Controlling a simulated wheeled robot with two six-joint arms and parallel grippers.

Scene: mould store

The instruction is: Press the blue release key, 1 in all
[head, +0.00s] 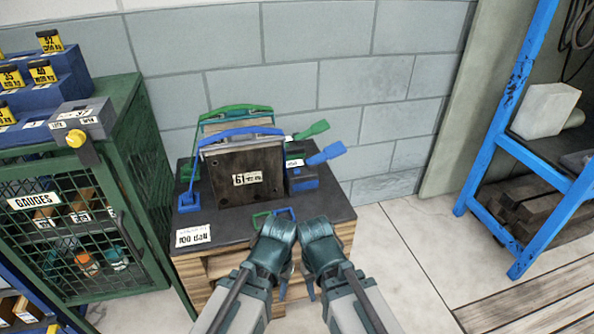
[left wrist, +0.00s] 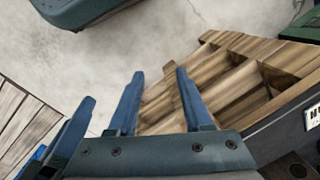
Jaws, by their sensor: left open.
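My left gripper (head: 283,284) is in front of the stand, pointing down, apart from the key. In the left wrist view (left wrist: 160,90) it is open and empty. My right gripper (head: 309,286) is close beside it; its jaws are unclear.
The stand's black top (head: 235,222) rests on wooden timbers (head: 190,270). Small blue (head: 285,213) and green (head: 260,217) loops show at its front edge. A green mesh cabinet (head: 128,125) is at left, a blue rack (head: 515,100) at right. Floor between stand and rack is clear.

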